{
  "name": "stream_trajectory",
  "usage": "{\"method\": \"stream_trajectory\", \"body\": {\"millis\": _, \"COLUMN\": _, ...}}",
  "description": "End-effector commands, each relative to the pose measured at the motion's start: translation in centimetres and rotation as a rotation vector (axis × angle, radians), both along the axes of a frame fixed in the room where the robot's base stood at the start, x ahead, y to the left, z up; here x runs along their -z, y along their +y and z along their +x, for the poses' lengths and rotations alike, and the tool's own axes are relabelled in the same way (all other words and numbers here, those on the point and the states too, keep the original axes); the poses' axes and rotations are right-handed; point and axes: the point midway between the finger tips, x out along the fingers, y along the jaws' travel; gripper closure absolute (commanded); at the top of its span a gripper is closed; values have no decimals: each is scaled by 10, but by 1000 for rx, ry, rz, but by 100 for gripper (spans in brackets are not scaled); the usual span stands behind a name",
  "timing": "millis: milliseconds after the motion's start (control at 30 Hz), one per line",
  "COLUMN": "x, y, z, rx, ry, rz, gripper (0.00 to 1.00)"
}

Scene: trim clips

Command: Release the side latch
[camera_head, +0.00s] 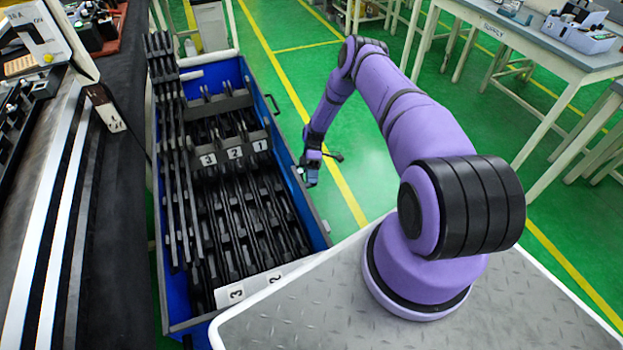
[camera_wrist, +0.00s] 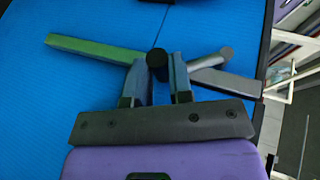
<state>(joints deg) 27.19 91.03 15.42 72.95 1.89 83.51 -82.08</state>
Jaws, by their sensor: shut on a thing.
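The side latch shows in the wrist view as a bar on a blue panel, with a green left part (camera_wrist: 92,48) and a grey right part (camera_wrist: 228,82). A black round knob (camera_wrist: 157,60) stands at its middle, and a silver rod (camera_wrist: 212,61) slants beside it to the right. My gripper (camera_wrist: 160,72) is shut on the black knob, one finger on each side. In the head view my gripper (camera_head: 308,174) is low beside the right wall of the blue bin (camera_head: 312,212). I cannot make out the latch there.
The blue bin holds several dark clip racks and white number plates (camera_head: 234,153). A dark bench (camera_head: 105,190) runs along its left. A grey table (camera_head: 520,40) stands at the back right. Green floor (camera_head: 300,70) is open behind my arm.

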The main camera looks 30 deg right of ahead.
Motion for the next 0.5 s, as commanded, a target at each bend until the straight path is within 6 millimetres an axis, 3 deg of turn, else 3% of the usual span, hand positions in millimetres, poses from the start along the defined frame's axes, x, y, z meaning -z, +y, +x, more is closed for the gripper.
{"method": "stream_trajectory", "body": {"millis": 267, "x": 1, "y": 0, "z": -1, "rx": 0, "ry": 1, "rz": -1, "gripper": 100}}
{"method": "stream_trajectory", "body": {"millis": 300, "x": 1, "y": 0, "z": -1, "rx": 0, "ry": 1, "rz": -1, "gripper": 73}}
{"method": "stream_trajectory", "body": {"millis": 367, "x": 1, "y": 0, "z": -1, "rx": 0, "ry": 1, "rz": -1, "gripper": 59}}
{"method": "stream_trajectory", "body": {"millis": 400, "x": 1, "y": 0, "z": -1, "rx": 0, "ry": 1, "rz": -1, "gripper": 54}}
{"method": "stream_trajectory", "body": {"millis": 500, "x": 1, "y": 0, "z": -1, "rx": 0, "ry": 1, "rz": -1, "gripper": 54}}
